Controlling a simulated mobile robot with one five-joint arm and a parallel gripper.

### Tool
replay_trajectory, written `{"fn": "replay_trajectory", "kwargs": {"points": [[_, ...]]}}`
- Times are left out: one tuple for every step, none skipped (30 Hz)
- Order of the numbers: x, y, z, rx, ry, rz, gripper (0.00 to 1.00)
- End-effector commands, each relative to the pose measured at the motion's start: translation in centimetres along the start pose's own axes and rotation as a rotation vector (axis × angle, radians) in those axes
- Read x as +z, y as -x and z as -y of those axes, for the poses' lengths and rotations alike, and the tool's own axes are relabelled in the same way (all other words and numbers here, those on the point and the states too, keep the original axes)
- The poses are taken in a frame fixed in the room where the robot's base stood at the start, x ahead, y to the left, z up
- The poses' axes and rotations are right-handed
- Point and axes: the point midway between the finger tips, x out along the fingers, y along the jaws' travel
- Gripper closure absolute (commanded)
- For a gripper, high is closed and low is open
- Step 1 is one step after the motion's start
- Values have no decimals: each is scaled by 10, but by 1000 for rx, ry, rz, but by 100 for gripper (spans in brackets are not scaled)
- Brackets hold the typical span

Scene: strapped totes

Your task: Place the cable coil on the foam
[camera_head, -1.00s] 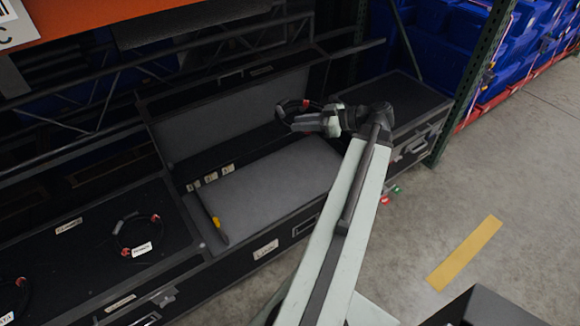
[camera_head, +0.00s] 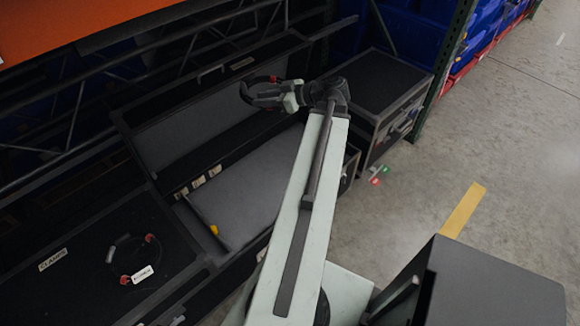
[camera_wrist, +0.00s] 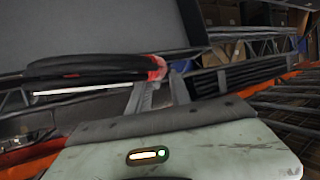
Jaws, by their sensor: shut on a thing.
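A black cable coil (camera_head: 247,91) with red connector ends is gripped by my gripper (camera_head: 258,92). In the wrist view the coil (camera_wrist: 90,66) shows as a dark loop with a red end at the fingers (camera_wrist: 152,92). My gripper holds it in the air, in front of the open case's raised lid. The grey foam (camera_head: 235,195) lines the open black case (camera_head: 175,258) below and has a bare, flat top. My arm hides the right part of the foam.
A closed case lid at left bears another cable coil (camera_head: 150,250) with a white tag. Small tagged items (camera_head: 198,181) and a dark bar with a yellow part (camera_head: 214,230) lie along the foam's edges. A closed case (camera_head: 375,85) stands at right beside a green rack post (camera_head: 450,60).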

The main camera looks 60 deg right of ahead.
Motion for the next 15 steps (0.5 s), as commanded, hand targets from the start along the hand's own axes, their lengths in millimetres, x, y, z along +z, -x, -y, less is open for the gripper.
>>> {"fn": "replay_trajectory", "kwargs": {"points": [[11,-3,-18,82,-21,6,100],[19,-4,-32,139,-38,12,100],[32,-6,-51,216,-62,19,100],[43,-8,-64,273,-80,24,100],[55,-10,-78,329,-97,30,100],[72,-13,-96,400,-121,35,100],[84,-15,-107,447,-136,40,100],[95,-17,-118,491,-151,42,100],[111,-20,-130,543,-168,46,100],[122,-22,-138,579,-180,49,100],[134,-25,-146,611,-190,51,100],[150,-30,-156,651,-202,54,100],[161,-34,-162,678,-210,55,100],[174,-38,-168,703,-217,56,100],[190,-43,-176,735,-226,58,100]]}}
